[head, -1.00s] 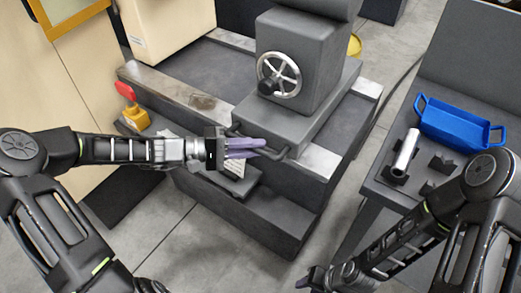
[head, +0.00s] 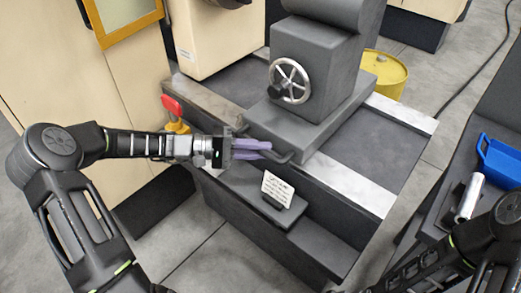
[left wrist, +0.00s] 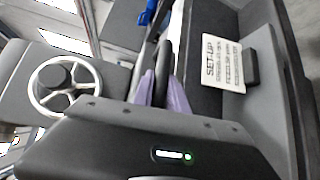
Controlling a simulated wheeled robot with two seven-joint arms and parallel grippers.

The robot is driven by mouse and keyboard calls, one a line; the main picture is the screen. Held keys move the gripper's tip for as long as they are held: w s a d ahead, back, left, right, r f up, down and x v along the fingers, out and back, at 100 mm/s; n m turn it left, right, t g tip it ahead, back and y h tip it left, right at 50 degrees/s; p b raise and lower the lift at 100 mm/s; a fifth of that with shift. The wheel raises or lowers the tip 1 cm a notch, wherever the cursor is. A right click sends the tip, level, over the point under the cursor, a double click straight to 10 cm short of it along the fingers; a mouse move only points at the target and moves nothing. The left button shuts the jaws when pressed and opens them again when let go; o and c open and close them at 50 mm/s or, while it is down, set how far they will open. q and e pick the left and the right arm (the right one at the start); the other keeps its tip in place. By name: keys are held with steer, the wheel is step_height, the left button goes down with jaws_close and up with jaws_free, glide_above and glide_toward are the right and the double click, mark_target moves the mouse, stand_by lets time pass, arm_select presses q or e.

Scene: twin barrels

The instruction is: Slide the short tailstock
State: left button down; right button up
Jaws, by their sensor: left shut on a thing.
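The tailstock (head: 312,75) is a dark grey block with a silver handwheel (head: 289,80). It stands on the machine bed, to the right of the cream headstock (head: 217,35). A dark bar handle (head: 284,157) sticks out at the front of its base. My left gripper (head: 258,149) is shut on this handle, with its purple fingers around the bar. In the left wrist view the fingers (left wrist: 165,92) close at the dark handle, and the handwheel (left wrist: 65,88) shows at the left. My right gripper is outside the picture; only part of that arm shows at the bottom right.
Bare bed with a pale rail (head: 355,190) lies right of the tailstock. A small sign card (head: 277,188) stands on the front ledge. A red and yellow switch (head: 175,113) is at the left. A yellow drum (head: 386,75) stands behind; a blue tray (head: 499,160) is at right.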

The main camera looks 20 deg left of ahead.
arm_select(q)
steer(key=c, duration=1.5)
jaws_free()
steer(key=shift+w+a, duration=0.15)
steer(key=shift+a, duration=0.2)
steer(key=shift+o, duration=0.9)
steer(key=shift+d, duration=0.1)
steer(key=v, duration=0.7)
steer(key=shift+s+a+b, duration=0.25)
steer(key=shift+a+b, duration=0.1)
steer(key=shift+b, duration=0.1)
